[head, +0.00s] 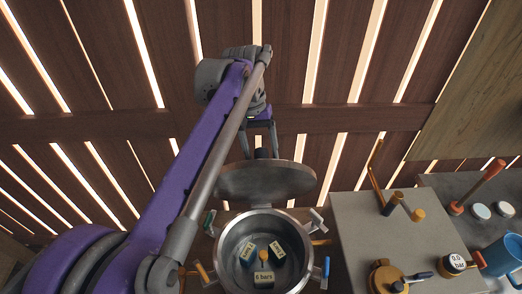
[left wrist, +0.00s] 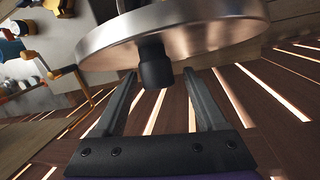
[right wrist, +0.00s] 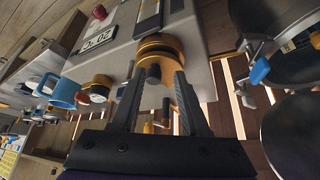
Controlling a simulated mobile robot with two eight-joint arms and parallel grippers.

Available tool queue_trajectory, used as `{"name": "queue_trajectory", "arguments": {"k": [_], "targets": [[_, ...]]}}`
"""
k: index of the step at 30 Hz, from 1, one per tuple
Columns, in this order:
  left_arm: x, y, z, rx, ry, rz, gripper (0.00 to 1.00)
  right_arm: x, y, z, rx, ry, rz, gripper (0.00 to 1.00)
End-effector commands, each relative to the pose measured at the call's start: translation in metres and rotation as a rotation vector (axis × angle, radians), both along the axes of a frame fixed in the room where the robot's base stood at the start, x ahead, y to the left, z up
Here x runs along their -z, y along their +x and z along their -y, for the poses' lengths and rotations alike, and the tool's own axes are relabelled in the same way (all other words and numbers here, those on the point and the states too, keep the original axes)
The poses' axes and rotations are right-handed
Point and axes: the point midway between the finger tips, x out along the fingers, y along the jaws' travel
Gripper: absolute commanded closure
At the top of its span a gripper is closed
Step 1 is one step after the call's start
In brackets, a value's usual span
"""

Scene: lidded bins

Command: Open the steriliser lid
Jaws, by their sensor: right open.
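The steriliser (head: 222,262) is a round metal pot, seen open from above in the head view. Its round grey lid (head: 265,182) stands raised and tilted behind the mouth. In the left wrist view the lid (left wrist: 190,32) fills the top, with its black knob (left wrist: 154,68) pointing toward my fingers. My left gripper (head: 259,142) is behind the lid; in its wrist view the gripper (left wrist: 162,75) is open, with the knob between its fingertips and gaps beside it. My right gripper (right wrist: 162,72) is open in the right wrist view, its fingertips close to a brass fitting.
Labelled blocks (head: 264,279) lie inside the pot, and coloured clamps (head: 318,221) surround its rim. A grey box (head: 350,235) with brass fittings (head: 386,278) and a gauge (head: 453,264) stands to the right. Beyond it are a blue mug (head: 503,255) and a red-handled lever (head: 478,185).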

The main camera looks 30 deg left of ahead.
Motion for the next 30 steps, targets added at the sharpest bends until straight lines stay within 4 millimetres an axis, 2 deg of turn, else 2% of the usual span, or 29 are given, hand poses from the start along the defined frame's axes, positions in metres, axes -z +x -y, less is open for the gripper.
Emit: {"name": "queue_trajectory", "arguments": {"k": [8,11,21,25,30], "targets": [[-0.005,0.0,-0.001,0.0,-0.002,-0.002,0.27,-0.001,0.0,0.0,0.0,0.0,0.001,0.55],[-0.019,0.001,-0.004,-0.001,-0.001,-0.001,0.27,-0.002,0.001,0.0,0.0,0.0,0.002,0.55],[-0.084,0.005,-0.019,-0.001,-0.001,0.001,0.27,-0.011,0.006,0.0,0.0,0.0,0.011,0.55],[-0.099,0.006,-0.022,0.0,-0.001,0.001,0.27,-0.013,0.007,0.0,0.0,0.0,0.014,0.55],[-0.106,0.006,-0.023,0.0,-0.001,-0.001,0.27,-0.014,0.008,0.0,0.0,0.0,0.015,0.55]]}}
